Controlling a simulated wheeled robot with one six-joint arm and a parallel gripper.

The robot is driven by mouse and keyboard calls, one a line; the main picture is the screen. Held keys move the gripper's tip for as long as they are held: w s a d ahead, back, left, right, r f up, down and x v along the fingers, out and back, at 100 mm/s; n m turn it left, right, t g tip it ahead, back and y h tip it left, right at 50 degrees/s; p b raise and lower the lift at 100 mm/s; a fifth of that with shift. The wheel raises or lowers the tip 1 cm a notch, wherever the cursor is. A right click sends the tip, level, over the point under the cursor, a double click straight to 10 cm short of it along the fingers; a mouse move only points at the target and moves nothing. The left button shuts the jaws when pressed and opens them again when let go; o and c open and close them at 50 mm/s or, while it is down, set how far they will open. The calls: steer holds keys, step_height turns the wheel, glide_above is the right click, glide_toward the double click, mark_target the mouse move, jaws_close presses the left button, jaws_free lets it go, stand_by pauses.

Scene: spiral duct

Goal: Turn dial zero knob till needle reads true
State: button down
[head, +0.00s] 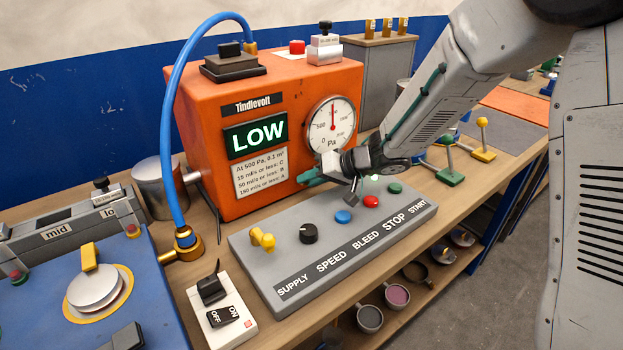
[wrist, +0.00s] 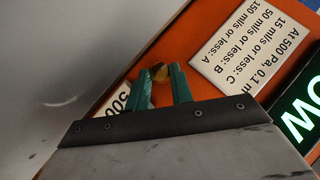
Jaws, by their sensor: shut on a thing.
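The orange Tindlevolt unit (head: 285,185) carries a round white pressure dial (head: 345,118) marked Pa. Its red needle points almost straight up, between the 500 mark at left and the higher marks at right. My gripper (head: 312,176) is at the unit's front face, just below and left of the dial, with green fingers. In the wrist view my gripper (wrist: 161,76) is shut on a small brass-coloured knob (wrist: 160,72), which shows between the fingertips. Part of the dial face (wrist: 120,101) with "500" shows beside them. The knob is hidden in the head view.
A lit LOW display (head: 258,135) sits left of the dial. A grey control panel (head: 265,285) with a yellow supply tap, a black knob and coloured buttons lies below my gripper. A blue hose (head: 170,110) arches at the left. Green and yellow levers stand at right.

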steer(key=c, duration=1.2)
jaws_free()
steer(key=shift+c, duration=0.2)
steer(key=shift+d, duration=0.1)
steer(key=v, duration=0.7)
steer(key=shift+d+r, duration=0.25)
